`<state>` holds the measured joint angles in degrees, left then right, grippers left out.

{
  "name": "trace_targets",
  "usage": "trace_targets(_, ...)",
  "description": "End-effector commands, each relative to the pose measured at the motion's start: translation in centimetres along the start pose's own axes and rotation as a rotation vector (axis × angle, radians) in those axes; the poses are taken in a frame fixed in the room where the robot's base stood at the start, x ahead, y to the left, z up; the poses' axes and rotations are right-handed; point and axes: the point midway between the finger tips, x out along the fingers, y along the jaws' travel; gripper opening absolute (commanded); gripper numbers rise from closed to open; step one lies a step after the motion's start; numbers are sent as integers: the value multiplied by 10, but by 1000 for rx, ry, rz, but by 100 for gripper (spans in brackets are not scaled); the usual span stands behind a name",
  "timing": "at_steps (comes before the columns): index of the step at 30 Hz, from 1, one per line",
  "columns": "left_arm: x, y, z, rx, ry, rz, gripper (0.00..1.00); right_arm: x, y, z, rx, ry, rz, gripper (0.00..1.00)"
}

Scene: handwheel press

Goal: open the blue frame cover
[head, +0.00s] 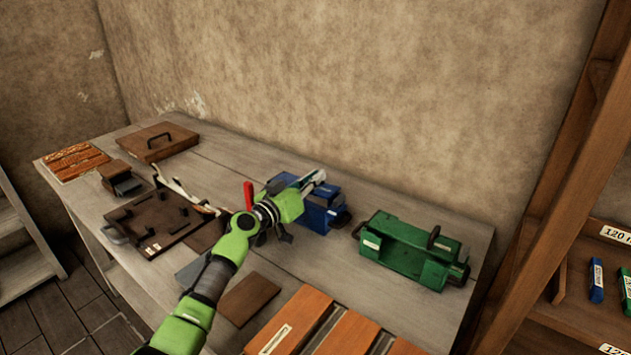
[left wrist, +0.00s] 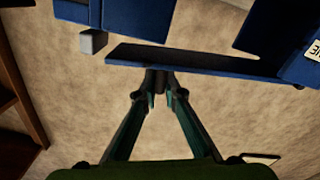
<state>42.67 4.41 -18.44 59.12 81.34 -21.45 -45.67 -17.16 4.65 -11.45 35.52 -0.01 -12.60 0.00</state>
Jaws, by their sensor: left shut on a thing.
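The blue frame (head: 318,218) stands on the bench, partly hidden behind my left arm and gripper. Its cover shows in the left wrist view as a flat blue plate (left wrist: 205,62) with a dark handle piece at its near edge. My left gripper (head: 312,180) reaches over the blue frame from the left. In the left wrist view its two fingers (left wrist: 157,82) meet at that dark piece and are shut on it. The finger contact is hidden in the head view. My right gripper is in neither view.
A green frame (head: 400,250) stands to the right. A brown handled board (head: 155,222) and a handled box (head: 158,143) lie to the left. A wooden shelf (head: 590,235) bounds the right; a wall stands behind.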

Motion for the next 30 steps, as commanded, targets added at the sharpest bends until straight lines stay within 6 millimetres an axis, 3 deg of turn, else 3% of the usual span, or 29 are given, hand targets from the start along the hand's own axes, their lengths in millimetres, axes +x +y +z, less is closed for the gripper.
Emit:
trace_targets(7,0,0,2,-3,-3,0,0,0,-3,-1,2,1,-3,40)
trace_targets(8,0,0,2,-3,-3,0,16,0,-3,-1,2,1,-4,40)
trace_targets(9,0,0,2,-2,-3,0,25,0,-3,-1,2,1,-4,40)
trace_targets(22,-3,-1,1,0,-1,-1,25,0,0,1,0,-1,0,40)
trace_targets(30,-31,-1,2,3,-2,-1,25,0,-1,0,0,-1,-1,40)
